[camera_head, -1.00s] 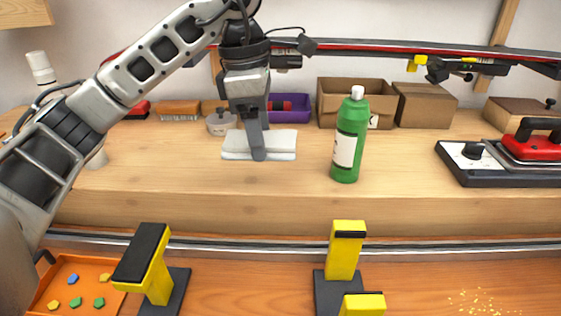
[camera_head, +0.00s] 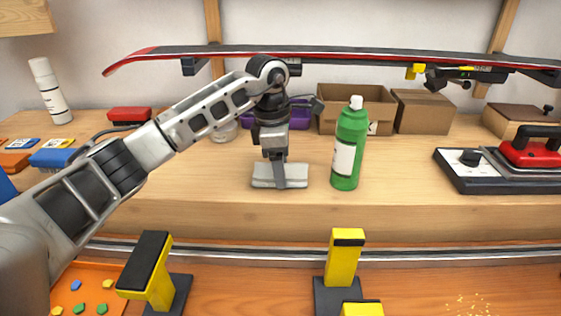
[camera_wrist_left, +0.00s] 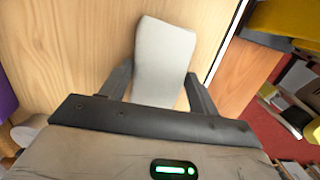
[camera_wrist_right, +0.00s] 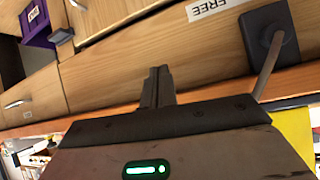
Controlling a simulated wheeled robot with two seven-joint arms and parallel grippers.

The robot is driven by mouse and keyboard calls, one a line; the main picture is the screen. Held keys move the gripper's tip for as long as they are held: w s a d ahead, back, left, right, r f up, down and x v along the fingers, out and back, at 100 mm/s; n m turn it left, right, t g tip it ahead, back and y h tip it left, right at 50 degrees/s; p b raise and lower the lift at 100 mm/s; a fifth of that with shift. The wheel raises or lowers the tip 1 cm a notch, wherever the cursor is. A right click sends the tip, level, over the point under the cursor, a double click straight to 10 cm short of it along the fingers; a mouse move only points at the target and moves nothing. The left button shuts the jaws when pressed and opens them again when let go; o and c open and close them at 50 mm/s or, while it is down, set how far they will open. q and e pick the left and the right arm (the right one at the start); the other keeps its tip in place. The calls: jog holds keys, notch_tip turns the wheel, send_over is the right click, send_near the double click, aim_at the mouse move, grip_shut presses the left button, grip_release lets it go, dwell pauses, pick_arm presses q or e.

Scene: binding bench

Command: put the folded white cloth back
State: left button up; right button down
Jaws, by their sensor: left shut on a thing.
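The folded white cloth (camera_head: 264,174) is a flat pale slab on or just above the wooden bench, left of the green bottle. My left gripper (camera_head: 279,185) points down over it and is shut on it. In the left wrist view the cloth (camera_wrist_left: 165,55) lies between the two fingers (camera_wrist_left: 157,85) and stretches beyond their tips. The frames do not settle whether its underside touches the bench. My right gripper (camera_wrist_right: 155,75) has its fingers together with nothing between them; it is outside the head view.
A green bottle (camera_head: 348,150) stands close right of the cloth. Cardboard boxes (camera_head: 423,111) and a purple bin (camera_head: 298,104) are behind. A long red-edged ski (camera_head: 350,53) spans the back above the bench. Yellow stands (camera_head: 345,258) are in front. Bench is free between bottle and red iron (camera_head: 530,150).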

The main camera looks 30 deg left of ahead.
pick_arm(q)
jog(key=shift+f, duration=0.15)
jog(key=o, duration=0.9)
jog(key=r, duration=0.4)
jog(key=a+r, duration=0.1)
jog(key=r, duration=0.7)
jog(key=shift+s+a+r, duration=0.15)
jog(key=shift+s+r, duration=0.05)
jog(key=shift+s, duration=0.1)
jog(key=shift+f, duration=0.1)
